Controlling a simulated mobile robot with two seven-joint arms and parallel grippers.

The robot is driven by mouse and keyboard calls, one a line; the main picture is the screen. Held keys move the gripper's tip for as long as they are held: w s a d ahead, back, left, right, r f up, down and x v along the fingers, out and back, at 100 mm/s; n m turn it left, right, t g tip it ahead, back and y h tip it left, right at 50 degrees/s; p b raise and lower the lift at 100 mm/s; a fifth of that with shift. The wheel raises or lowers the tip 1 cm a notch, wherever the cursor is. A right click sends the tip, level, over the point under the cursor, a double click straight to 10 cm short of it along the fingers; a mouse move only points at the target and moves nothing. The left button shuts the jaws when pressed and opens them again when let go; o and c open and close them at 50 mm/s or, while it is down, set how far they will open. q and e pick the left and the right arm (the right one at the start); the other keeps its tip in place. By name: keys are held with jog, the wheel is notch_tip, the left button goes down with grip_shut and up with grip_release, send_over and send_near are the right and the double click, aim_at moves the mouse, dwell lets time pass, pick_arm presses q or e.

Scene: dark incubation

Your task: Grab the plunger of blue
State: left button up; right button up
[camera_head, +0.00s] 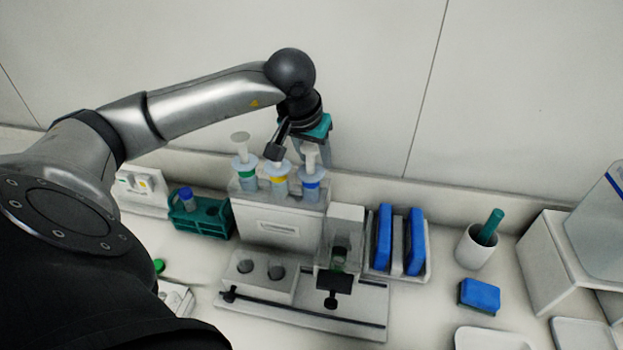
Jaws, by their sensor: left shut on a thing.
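Three syringes stand upright in a white holder (278,226), with white plungers on top. The blue-banded syringe (312,186) is at the right, the yellow-banded one (279,182) in the middle and the green-banded one (244,175) at the left. My left gripper (301,150) reaches down from above and behind and is shut on the blue-banded syringe's plunger (310,155). A dark finger part hides the top of the yellow one's plunger. The exact finger contact is hard to see. My right gripper is not in view.
A teal rack (203,219) with a blue-capped tube stands left of the holder. A white device (344,230) stands close at its right. Blue plates (399,240), a cup (475,249) and a blue block (479,295) lie further right. The wall is close behind.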

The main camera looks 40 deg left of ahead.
pick_arm(q)
grip_shut()
